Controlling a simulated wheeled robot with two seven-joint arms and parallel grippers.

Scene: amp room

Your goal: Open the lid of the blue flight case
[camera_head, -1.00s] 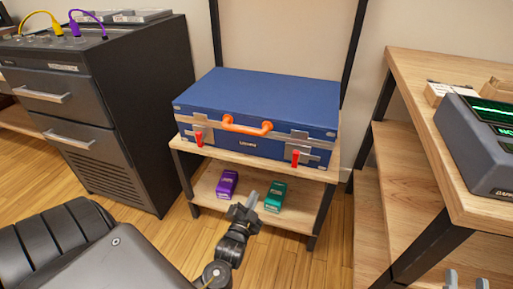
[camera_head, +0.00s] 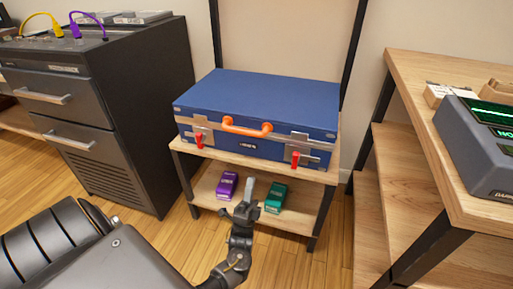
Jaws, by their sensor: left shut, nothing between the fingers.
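The blue flight case (camera_head: 262,98) lies on the top of a wooden rack (camera_head: 325,174), its lid closed. An orange handle (camera_head: 246,127) is on its front, with a red latch at the left (camera_head: 199,139) and another at the right (camera_head: 294,160). My left gripper (camera_head: 249,186) is shut and empty, pointing up in front of the rack, below the case's front and apart from it. My right gripper is not in view.
A purple box (camera_head: 227,185) and a green box (camera_head: 275,198) sit on the rack's lower shelf, either side of my left gripper in the picture. A black drawer cabinet (camera_head: 105,110) stands left. A wooden desk (camera_head: 420,80) with a grey device (camera_head: 480,140) stands right.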

